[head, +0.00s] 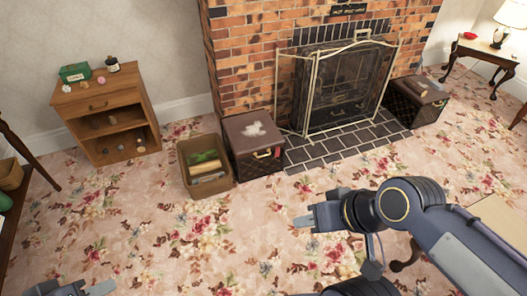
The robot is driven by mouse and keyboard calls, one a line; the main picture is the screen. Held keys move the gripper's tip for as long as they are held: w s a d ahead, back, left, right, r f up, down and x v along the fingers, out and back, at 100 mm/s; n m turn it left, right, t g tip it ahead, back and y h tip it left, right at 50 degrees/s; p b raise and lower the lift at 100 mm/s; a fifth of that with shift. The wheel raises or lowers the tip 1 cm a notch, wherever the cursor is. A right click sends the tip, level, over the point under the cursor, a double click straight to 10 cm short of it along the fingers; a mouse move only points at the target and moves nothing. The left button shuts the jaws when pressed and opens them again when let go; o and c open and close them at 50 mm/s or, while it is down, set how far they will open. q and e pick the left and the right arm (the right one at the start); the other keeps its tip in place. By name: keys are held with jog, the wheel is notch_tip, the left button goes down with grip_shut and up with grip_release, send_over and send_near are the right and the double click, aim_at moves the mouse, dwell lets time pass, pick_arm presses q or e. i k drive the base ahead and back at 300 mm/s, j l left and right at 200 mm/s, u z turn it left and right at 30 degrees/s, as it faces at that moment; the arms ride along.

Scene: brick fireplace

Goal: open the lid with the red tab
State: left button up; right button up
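A dark brown trunk (253,158) stands left of the hearth, its lid (235,127) shut. The lid has a pale worn patch on top, and a yellowish handle is on the front. A second dark patterned trunk (412,108) stands right of the hearth, also shut, with small items on top. My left gripper (88,289) shows only partly at the bottom left edge.
An open box (183,178) with green and tan items stands beside the left trunk. A wooden cabinet (100,97) holds a green box (74,72). A metal screen (288,90) fronts the fireplace. A side table (487,50) bears a red item (470,36). Carpet in front is clear.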

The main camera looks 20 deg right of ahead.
aim_at(255, 132)
jog(key=i+z, duration=0.15)
jog(key=i, duration=1.7)
jog(key=l, duration=0.05)
